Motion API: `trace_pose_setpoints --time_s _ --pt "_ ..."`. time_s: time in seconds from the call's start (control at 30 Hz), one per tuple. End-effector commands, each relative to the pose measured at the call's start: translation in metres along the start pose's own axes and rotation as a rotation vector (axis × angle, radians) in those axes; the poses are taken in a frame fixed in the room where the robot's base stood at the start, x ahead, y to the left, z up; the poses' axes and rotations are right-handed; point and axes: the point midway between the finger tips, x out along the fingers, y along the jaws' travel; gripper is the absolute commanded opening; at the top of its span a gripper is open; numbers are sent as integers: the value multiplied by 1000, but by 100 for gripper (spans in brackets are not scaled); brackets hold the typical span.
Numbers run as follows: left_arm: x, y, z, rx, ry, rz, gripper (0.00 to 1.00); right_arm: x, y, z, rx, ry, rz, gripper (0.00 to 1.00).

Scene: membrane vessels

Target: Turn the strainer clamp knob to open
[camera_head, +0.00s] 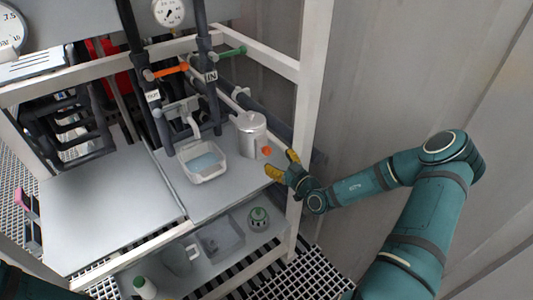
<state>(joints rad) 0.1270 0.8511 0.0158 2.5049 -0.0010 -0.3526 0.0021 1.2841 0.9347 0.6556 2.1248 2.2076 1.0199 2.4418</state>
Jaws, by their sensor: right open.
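A silver cylindrical strainer (252,133) stands upright at the right end of the grey shelf, under the pipes. An orange knob (266,151) sits on its lower right side; I take it to be the clamp knob. My right gripper (282,164) comes in from the right, with its two yellow fingertips spread apart just in front of and to the right of the knob. It holds nothing that I can see. Whether a fingertip touches the knob cannot be told. My left gripper is out of view.
A white tub (202,162) with bluish liquid stands left of the strainer. A white frame post (308,100) rises close to my right gripper. Orange (170,71) and green (232,52) valve handles are above.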

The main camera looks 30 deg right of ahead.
Motion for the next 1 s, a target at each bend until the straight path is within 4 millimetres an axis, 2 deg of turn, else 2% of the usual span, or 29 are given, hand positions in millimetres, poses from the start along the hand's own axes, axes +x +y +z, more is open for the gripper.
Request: trace_pose_setpoints --time_s 0.1,0.33,0.5,0.8,1.0 --pt "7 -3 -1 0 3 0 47 24 -1 2 -1 2 -2 66" --pt "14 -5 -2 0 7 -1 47 56 -1 1 -1 1 -2 66" --pt "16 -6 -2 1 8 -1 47 65 -1 0 0 0 -1 66" --pt "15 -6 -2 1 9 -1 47 66 -1 0 0 -1 -1 68" --pt "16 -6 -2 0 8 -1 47 66 -1 0 0 -1 -1 0"
